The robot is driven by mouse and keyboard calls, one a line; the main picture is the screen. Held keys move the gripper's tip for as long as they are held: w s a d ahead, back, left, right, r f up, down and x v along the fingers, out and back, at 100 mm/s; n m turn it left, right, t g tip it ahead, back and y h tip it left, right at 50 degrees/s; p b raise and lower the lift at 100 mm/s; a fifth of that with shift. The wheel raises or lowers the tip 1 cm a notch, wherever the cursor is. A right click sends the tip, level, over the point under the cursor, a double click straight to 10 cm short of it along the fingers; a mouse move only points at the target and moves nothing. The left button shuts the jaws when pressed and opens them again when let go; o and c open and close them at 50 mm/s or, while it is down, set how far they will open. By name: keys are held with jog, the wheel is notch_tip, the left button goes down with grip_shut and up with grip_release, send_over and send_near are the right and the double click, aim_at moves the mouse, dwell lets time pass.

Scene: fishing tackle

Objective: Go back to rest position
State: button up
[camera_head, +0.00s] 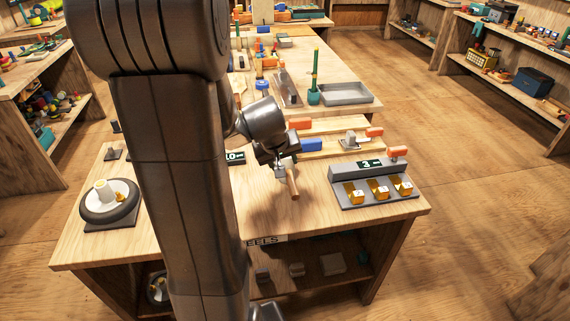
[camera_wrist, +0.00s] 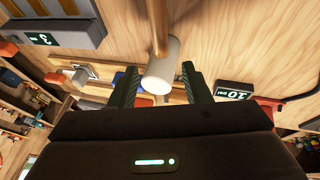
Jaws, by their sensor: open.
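My gripper (camera_head: 287,166) is over the middle of the near workbench (camera_head: 315,215), partly hidden in the head view by my own wrist. In the wrist view its two dark fingers (camera_wrist: 160,70) are apart. A pale cylinder (camera_wrist: 162,66) on a thin wooden rod shows between or just beyond the fingertips; no finger is seen closed on it. In the head view a wooden rod (camera_head: 294,188) shows just below the gripper. I cannot tell whether it stands, leans or lies.
A grey block marked 3 (camera_head: 362,170) with several brass pieces is at the bench's right. A dark round reel-like piece (camera_head: 110,205) is at the left. A label marked 10 (camera_head: 235,157) is behind my arm. A grey tray (camera_head: 346,94) and green bottle-like item (camera_head: 315,80) stand farther back.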

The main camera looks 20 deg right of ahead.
aim_at(290, 173)
jog(key=shift+r, duration=0.15)
jog(key=b+x, duration=0.3)
jog(key=x, duration=0.9)
jog(key=shift+f, duration=0.4)
jog(key=shift+w+r+p, duration=0.1)
jog(key=shift+r+p, duration=0.35)
jog(key=shift+r, duration=0.6)
